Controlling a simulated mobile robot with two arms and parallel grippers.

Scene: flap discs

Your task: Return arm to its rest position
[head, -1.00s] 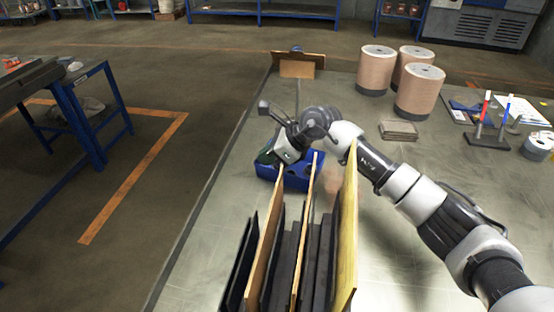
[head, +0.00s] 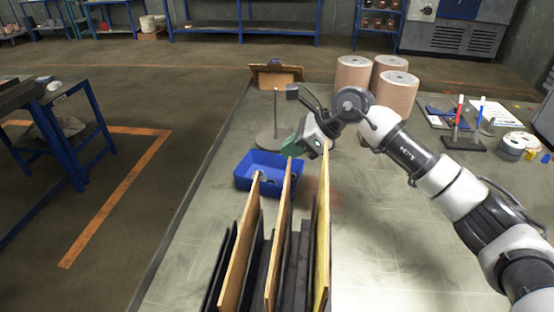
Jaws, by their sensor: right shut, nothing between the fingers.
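My right arm comes in from the right, and its right gripper (head: 293,150) is shut and empty. It hangs in the air just right of the blue bin (head: 243,183), above the far ends of the upright boards. The open blue bin sits on the table, with a small greyish item inside that is too small to make out. A grey stand with a thin upright rod and round base (head: 268,139) is behind the bin, left of the gripper. My left gripper is not in view.
A rack of upright wooden boards (head: 284,225) and dark panels fills the near middle. Cardboard drums (head: 352,75), pen stand (head: 465,143) and tape rolls (head: 512,147) stand farther right. A clipboard-like holder (head: 276,76) is at the back. The right table surface is mostly clear.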

